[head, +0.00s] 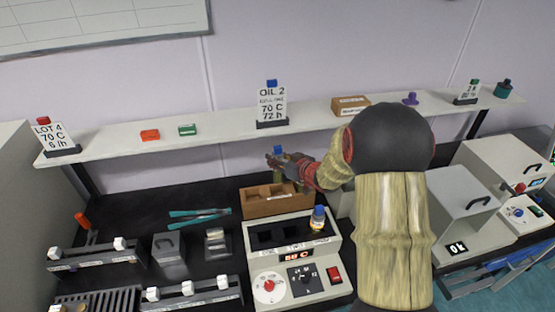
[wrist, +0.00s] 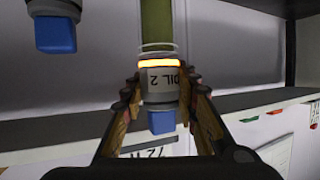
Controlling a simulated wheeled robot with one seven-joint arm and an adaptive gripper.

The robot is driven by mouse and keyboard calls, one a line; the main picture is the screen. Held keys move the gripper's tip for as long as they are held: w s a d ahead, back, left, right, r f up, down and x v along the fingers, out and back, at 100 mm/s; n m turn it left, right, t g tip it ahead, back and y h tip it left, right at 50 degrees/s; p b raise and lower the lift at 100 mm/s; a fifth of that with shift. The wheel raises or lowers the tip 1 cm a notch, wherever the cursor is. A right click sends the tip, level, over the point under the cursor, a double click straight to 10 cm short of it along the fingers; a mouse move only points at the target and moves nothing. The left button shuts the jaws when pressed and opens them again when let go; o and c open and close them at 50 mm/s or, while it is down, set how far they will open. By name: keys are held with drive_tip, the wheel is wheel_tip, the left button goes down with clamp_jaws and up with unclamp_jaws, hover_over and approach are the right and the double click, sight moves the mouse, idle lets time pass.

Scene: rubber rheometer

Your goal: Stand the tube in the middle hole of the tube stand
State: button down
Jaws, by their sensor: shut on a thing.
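My gripper (head: 277,160) is shut on a tube with a blue cap (head: 278,150). A second blue-capped tube (head: 318,218), with yellow contents, stands at the right of the heater block.
The heater block (head: 318,285) with dials and a red display stands in front of the stand. A shelf (head: 210,130) with an OIL 2 sign (head: 271,105) runs behind. Teal tongs (head: 200,215) and small fixtures lie to the left. Grey machines (head: 480,215) stand to the right.

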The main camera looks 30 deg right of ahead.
sight(280, 180)
drive_tip(key=shift+s+a+r, duration=0.1)
drive_tip(key=shift+r, duration=0.05)
drive_tip(key=shift+f+b, duration=0.9)
drive_tip(key=shift+f, duration=1.1)
drive_tip(key=shift+p, duration=0.35)
drive_tip(key=shift+f, duration=0.1)
drive_tip(key=shift+f+b, duration=1.75)
drive_tip(key=shift+f, duration=0.7)
drive_tip(key=shift+s+f, duration=0.1)
drive_tip(key=shift+f, duration=0.35)
